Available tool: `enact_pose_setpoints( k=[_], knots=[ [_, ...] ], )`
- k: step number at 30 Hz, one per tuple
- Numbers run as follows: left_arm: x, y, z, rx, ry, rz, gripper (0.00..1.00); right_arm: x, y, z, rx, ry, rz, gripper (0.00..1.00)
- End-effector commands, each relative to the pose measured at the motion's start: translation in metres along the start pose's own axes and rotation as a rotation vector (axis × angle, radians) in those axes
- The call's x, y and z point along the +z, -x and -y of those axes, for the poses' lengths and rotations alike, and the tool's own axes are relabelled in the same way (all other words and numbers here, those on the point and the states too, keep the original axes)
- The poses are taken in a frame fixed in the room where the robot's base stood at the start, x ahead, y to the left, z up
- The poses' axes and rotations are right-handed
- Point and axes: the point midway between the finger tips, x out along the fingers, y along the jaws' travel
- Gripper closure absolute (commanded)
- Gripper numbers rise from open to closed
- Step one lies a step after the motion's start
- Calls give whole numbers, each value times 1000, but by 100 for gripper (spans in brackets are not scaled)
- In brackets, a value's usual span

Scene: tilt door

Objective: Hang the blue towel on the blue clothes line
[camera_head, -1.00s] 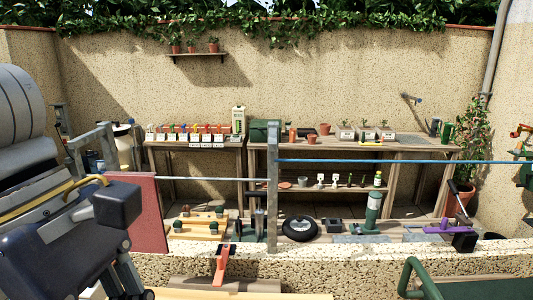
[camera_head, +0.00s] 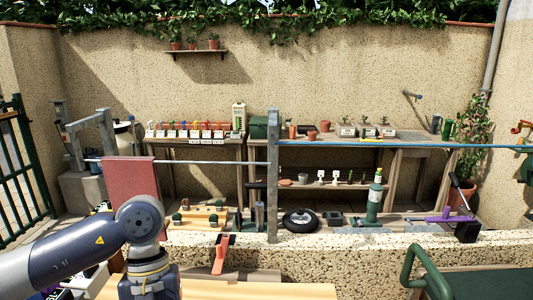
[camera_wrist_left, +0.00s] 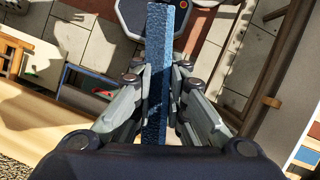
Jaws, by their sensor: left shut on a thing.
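The blue towel (camera_wrist_left: 164,60) shows in the left wrist view as a narrow blue textured strip between the fingers. My left gripper (camera_wrist_left: 160,72) is shut on it, one finger on each side. In the head view I see only my left arm at lower left; its gripper and the blue towel are not visible there. The blue clothes line (camera_head: 400,145) runs level from a grey post (camera_head: 272,180) toward the right edge, with nothing hanging on it. My right gripper is not in view.
A red towel (camera_head: 130,183) hangs on a white line left of the post. A low stone wall (camera_head: 330,262) crosses the front, with a red clamp (camera_head: 221,254) near it. A green tubular frame (camera_head: 410,262) stands at lower right. A workbench (camera_head: 350,145) stands behind.

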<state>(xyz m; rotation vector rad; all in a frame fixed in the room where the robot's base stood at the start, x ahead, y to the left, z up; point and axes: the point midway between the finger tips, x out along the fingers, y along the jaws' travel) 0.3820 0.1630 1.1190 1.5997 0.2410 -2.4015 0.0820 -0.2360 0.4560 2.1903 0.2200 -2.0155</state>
Motion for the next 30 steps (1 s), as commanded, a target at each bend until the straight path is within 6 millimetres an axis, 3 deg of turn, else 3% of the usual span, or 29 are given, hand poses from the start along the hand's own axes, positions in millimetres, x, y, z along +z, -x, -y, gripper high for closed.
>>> enact_pose_setpoints(
  k=[3,9,24,25,30],
  knots=[
    [-16,-30,12,-51,-117,3,100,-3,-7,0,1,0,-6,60],
    [-30,-57,24,-100,-246,0,100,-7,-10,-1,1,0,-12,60],
    [-32,-62,26,-109,-276,0,100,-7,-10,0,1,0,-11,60],
    [-32,-62,26,-109,-276,1,100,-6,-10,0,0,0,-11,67],
    [-33,-61,26,-110,-275,-3,100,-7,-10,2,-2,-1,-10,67]
  ],
)
